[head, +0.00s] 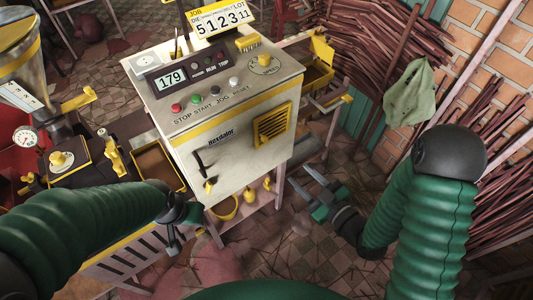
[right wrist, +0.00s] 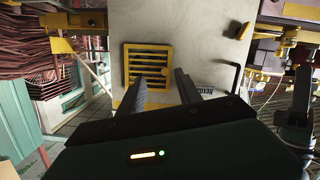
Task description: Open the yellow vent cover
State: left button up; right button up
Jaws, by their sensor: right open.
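The yellow vent cover (head: 272,125) is a slatted square on the right part of the front face of the pale control cabinet (head: 228,160). It appears to lie flat against the panel. In the right wrist view the vent cover (right wrist: 147,65) is ahead, slightly left of centre, with its slats plain to see. My right gripper (head: 300,178) is open and empty, below and right of the vent cover and apart from it. Its two dark fingers (right wrist: 162,82) point toward the cabinet. My left gripper (head: 178,228) is at the cabinet's lower left; its jaws are unclear.
A black handle (head: 200,160) and a yellow-tipped lever stick out left of the vent. Buttons (head: 205,97) and a yellow knob are on top. Bundled sticks (head: 380,35) line the wall. Tiled floor right of the cabinet is fairly open.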

jog(key=s+t+y, duration=0.1)
jog(key=s, duration=0.1)
jog(key=b, duration=0.9)
send_near(266, 140)
jog(key=x, duration=0.8)
jog(key=shift+w+f, duration=0.15)
jog(key=shift+w+a+b, duration=0.3)
jog(key=shift+w+a, duration=0.1)
pick_arm(q)
notch_tip(266, 140, down, 10)
jog(key=s, duration=0.1)
jog(key=shift+d+f, duration=0.15)
jog(key=shift+f, duration=0.05)
pick_arm(e)
grip_shut()
